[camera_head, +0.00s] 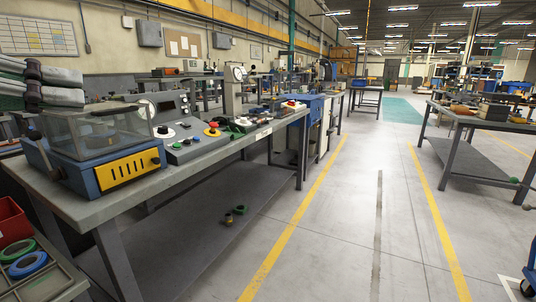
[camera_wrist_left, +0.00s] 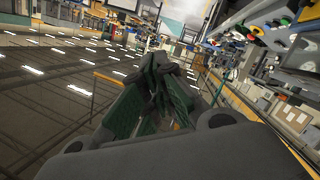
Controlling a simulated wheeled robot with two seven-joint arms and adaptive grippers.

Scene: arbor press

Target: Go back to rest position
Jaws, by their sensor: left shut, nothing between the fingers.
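My left gripper (camera_head: 70,87) is at the left edge of the head view, raised in front of the wall and above the left workbench (camera_head: 120,200). Its fingers are shut and empty. In the left wrist view the left gripper (camera_wrist_left: 160,62) has its dark green fingers closed together at the tips, with nothing between them. A light upright press-like machine (camera_head: 234,95) with a round dial stands on the bench, well apart from the gripper. My right gripper is not in view.
A blue machine with a clear cover (camera_head: 98,135) stands on the bench just beneath the left gripper. A control panel (camera_head: 172,120) is beside it. A red bin (camera_head: 12,222) and green and blue rings (camera_head: 27,264) are at lower left. The aisle floor (camera_head: 340,240) is clear.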

